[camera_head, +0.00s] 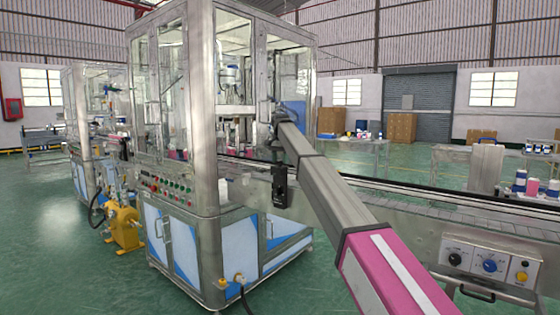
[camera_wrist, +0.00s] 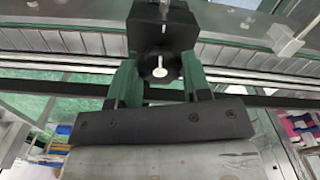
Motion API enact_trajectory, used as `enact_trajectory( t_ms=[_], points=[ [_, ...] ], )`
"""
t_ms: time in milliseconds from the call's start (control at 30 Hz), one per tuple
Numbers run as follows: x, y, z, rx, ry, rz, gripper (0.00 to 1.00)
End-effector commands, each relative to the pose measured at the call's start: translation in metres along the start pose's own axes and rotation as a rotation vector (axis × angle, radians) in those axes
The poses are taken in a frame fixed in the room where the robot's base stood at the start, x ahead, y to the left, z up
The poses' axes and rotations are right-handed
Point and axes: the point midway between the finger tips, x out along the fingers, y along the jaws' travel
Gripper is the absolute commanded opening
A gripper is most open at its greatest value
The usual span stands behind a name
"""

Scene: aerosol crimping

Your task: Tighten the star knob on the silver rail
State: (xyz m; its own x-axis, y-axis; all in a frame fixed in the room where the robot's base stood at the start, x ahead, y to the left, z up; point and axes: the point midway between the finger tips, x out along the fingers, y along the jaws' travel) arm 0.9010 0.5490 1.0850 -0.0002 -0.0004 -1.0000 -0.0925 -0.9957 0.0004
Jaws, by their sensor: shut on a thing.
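The star knob (camera_wrist: 151,73) is a dark knob with a bright silver pin in its middle, seen end-on in the wrist view. It sits at the lower face of a black clamp block (camera_wrist: 160,30). My gripper (camera_wrist: 160,76) has its two dark green fingers on either side of the knob, shut on it. The contact faces are partly hidden in shadow.
A glass-walled machine (camera_head: 212,130) stands close to the left of my arm. The conveyor (camera_head: 400,210) runs right from it, with a black bracket (camera_head: 281,187) on its side and a control panel (camera_head: 487,262) at the right. Green floor (camera_head: 60,240) is open at the left.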

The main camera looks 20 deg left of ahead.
Motion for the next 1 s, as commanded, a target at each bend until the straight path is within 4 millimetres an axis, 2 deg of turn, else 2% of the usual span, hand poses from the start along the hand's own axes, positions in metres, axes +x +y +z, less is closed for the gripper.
enact_trajectory(
  t_ms=[300, 800, 833, 900, 1000],
  points=[
    [-0.0009, -0.0005, -0.0002, 0.103, 0.001, -0.001, 0.20],
    [-0.0009, -0.0006, -0.0001, 0.120, 0.001, -0.001, 0.20],
    [-0.0009, -0.0006, -0.0001, 0.120, 0.001, -0.001, 0.51],
    [-0.0008, -0.0006, -0.0001, 0.120, 0.001, -0.001, 0.70],
    [-0.0006, -0.0004, -0.0001, 0.119, 0.000, -0.001, 0.70]
  ],
)
